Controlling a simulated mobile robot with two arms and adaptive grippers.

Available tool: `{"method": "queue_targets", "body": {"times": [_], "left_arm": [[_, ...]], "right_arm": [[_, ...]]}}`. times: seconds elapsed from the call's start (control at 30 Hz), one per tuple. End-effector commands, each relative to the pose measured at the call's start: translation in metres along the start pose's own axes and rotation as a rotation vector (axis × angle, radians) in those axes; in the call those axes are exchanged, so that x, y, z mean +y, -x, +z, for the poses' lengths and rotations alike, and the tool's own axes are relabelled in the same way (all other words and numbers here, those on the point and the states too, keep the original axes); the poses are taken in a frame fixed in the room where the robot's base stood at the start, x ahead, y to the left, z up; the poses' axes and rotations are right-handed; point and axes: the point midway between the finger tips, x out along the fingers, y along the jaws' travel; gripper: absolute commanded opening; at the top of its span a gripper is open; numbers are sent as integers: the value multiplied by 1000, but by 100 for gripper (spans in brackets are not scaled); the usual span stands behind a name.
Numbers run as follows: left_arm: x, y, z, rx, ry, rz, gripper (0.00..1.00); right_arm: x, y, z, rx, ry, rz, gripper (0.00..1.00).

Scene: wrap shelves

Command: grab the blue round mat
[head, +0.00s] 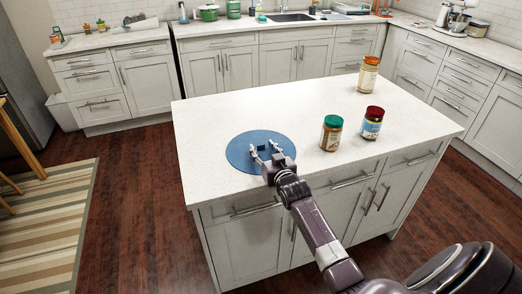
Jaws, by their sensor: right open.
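The blue round mat (238,153) lies flat on the white island top, near its front left edge. A small dark square mark shows near its middle. My right gripper (265,151) is over the right part of the mat, with its two fingers spread and nothing between them. The gripper hides the mat's right front edge, and I cannot tell whether the fingertips touch the mat. My left gripper is not in view.
On the island (215,110), a green-lidded jar (331,134) and a red-lidded jar (372,124) stand right of my gripper. An orange-lidded jar (368,75) stands at the far right corner. The island top behind the mat is clear.

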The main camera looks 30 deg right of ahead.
Motion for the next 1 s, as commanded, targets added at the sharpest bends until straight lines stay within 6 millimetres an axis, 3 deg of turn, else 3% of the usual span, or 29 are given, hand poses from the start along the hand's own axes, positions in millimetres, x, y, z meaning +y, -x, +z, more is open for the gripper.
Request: {"method": "queue_targets", "body": {"times": [0.07,0.4,0.77,1.0], "left_arm": [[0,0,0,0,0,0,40],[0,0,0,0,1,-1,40],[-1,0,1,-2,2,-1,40],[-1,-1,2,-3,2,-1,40]], "right_arm": [[0,0,0,0,0,0,39],[0,0,0,0,0,0,1],[0,1,-3,2,-1,0,0],[0,4,-28,6,0,0,0]]}}
